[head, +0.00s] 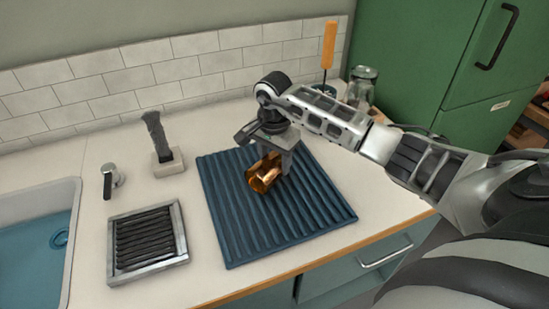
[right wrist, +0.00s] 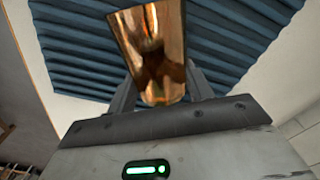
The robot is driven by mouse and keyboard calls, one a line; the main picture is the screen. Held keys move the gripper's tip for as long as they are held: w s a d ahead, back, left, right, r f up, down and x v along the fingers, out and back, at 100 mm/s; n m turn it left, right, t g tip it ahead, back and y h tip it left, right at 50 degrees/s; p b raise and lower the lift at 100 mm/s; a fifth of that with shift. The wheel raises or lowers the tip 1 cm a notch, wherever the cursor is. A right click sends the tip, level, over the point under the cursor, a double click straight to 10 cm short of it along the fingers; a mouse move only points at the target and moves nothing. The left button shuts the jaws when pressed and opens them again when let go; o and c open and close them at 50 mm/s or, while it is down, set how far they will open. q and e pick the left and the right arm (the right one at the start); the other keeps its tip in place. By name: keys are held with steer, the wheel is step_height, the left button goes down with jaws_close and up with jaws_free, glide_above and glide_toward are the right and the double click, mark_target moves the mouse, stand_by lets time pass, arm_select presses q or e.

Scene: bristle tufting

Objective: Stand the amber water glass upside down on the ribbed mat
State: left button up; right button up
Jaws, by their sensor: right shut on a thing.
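The amber water glass (head: 262,174) is a shiny copper-brown tumbler in the head view, tilted on its side with its open end toward the lower left. My right gripper (head: 279,162) is shut on it over the middle of the blue ribbed mat (head: 300,219). In the right wrist view the glass (right wrist: 152,50) stands out between the fingers, with the mat (right wrist: 225,40) behind it. I cannot tell whether the glass touches the mat. My left gripper is not in view.
A sink (head: 72,196) with blue water lies at the left. A framed dark slatted tray (head: 182,242) and a brush in a holder (head: 168,163) stand left of the mat. Most of the mat is clear.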

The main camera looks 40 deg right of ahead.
mark_target(274, 157)
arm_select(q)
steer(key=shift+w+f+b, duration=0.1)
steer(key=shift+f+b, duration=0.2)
arm_select(e)
steer(key=shift+f, duration=0.35)
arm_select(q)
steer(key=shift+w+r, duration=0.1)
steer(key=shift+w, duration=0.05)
arm_select(e)
steer(key=o, duration=1.2)
arm_select(q)
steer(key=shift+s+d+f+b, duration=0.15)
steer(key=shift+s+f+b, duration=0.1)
steer(key=shift+b, duration=0.35)
arm_select(e)
steer(key=r, duration=1.6)
steer(key=shift+s+a, duration=0.1)
steer(key=shift+a, duration=0.1)
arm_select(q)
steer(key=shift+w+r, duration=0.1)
arm_select(e)
steer(key=shift+s, duration=0.1)
